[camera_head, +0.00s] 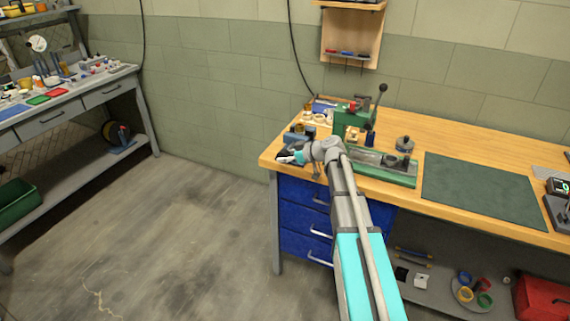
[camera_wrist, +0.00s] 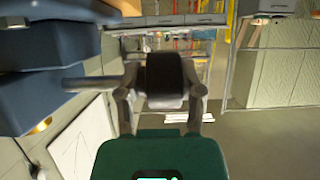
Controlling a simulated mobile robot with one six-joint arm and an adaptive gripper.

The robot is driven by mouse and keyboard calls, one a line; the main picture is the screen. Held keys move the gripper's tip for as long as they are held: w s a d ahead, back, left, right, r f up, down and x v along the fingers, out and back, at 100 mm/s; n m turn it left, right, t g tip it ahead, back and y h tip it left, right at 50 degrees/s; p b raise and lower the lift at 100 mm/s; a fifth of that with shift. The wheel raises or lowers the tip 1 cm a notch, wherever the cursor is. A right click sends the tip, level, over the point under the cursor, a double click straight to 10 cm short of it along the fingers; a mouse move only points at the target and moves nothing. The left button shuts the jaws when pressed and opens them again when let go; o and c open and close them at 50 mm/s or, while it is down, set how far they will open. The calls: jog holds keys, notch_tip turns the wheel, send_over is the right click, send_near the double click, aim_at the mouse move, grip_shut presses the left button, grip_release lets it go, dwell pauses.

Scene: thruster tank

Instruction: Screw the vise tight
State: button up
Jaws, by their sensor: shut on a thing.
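The vise stands at the left front corner of the wooden workbench (camera_head: 450,140); its dark blue body (camera_head: 299,136) shows partly behind my wrist in the head view. In the wrist view its blue blocks (camera_wrist: 45,98) fill the left side. A grey bar (camera_wrist: 88,84), seemingly the vise handle, reaches from near those blocks toward my gripper (camera_wrist: 163,84). My gripper (camera_head: 288,156) is shut on a dark, blocky part at this bar; the fingers hide where bar and part meet. How tight the jaws are cannot be seen.
A green press (camera_head: 349,120) with a lever stands just behind my wrist. A green-based tray fixture (camera_head: 385,172) and a dark green mat (camera_head: 480,187) lie to the right. Blue drawers (camera_head: 305,216) sit below the bench corner. Open floor (camera_head: 180,235) lies to the left.

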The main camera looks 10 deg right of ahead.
jog(key=shift+s+a+y+b, duration=0.2)
jog(key=shift+y+b, duration=0.2)
dwell(1.6)
jog(key=o, duration=0.7)
jog(key=shift+o, duration=1.4)
jog(key=shift+s+r+t, duration=0.1)
jog(key=shift+r+t, duration=0.05)
jog(key=shift+t, duration=0.15)
jog(key=shift+r+h+p, duration=0.15)
jog(key=shift+h+p, duration=0.25)
jog(key=shift+p, duration=0.5)
